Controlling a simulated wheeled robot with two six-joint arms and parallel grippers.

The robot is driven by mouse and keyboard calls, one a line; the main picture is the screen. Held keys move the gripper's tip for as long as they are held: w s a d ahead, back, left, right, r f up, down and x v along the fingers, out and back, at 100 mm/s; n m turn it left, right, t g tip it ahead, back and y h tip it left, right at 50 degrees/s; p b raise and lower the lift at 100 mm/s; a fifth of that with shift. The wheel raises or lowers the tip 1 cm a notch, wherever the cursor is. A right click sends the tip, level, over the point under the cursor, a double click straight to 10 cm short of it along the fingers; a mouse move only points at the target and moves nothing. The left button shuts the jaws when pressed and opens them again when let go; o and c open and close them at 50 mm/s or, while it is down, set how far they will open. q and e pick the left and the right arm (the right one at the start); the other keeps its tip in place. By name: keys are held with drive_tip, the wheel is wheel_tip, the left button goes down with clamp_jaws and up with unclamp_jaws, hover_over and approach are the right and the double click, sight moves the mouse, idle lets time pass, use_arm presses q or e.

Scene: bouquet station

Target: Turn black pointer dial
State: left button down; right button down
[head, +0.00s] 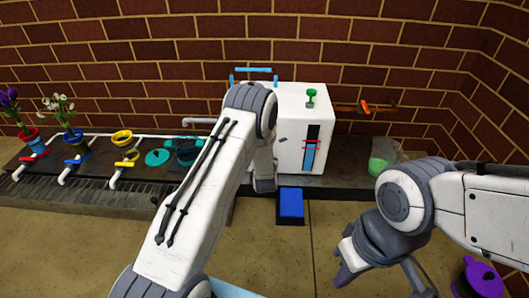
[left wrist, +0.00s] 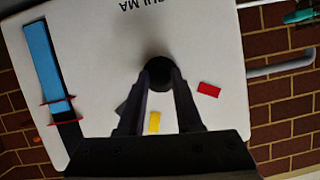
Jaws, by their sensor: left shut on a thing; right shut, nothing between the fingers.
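The black pointer dial (left wrist: 158,70) is on the front of a white box (head: 291,104), which shows upside down in the left wrist view. My left gripper (left wrist: 160,84) is shut on the dial, one dark finger on each side. A dark grey wedge (left wrist: 122,108) shows beside one finger; I cannot tell if it is the pointer's tip. A yellow mark (left wrist: 154,121) and a red mark (left wrist: 209,89) are on the box face near the dial. In the head view my left arm hides the dial. My right gripper (head: 343,276) is shut and empty, low at the right, away from the box.
The box has a blue level strip (head: 308,157) and a green knob (head: 311,95) on top. A blue block (head: 291,203) sits below its front. Flower pots (head: 33,140) and colored valves stand left. A purple pot (head: 483,278) is at lower right.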

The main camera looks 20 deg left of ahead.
use_arm(q)
drive_tip(key=shift+w+d+f+m+t+y+b, duration=0.2)
drive_tip(key=shift+m+t+y, duration=0.7)
drive_tip(key=shift+m, duration=2.15)
drive_tip(key=shift+s+f+m+t+y+b, duration=0.25)
drive_tip(key=shift+m+y, duration=1.3)
drive_tip(key=shift+m, duration=1.55)
drive_tip(key=shift+w+d+f+m+t+y+p, duration=0.15)
drive_tip(key=shift+f+m+t+y, duration=0.3)
drive_tip(key=shift+m+y, duration=1.7)
drive_tip(key=shift+r+m+t+h, duration=0.2)
drive_tip(key=shift+m+t+h, duration=0.1)
drive_tip(key=shift+m+h, duration=0.8)
drive_tip(key=c, duration=0.6)
unclamp_jaws()
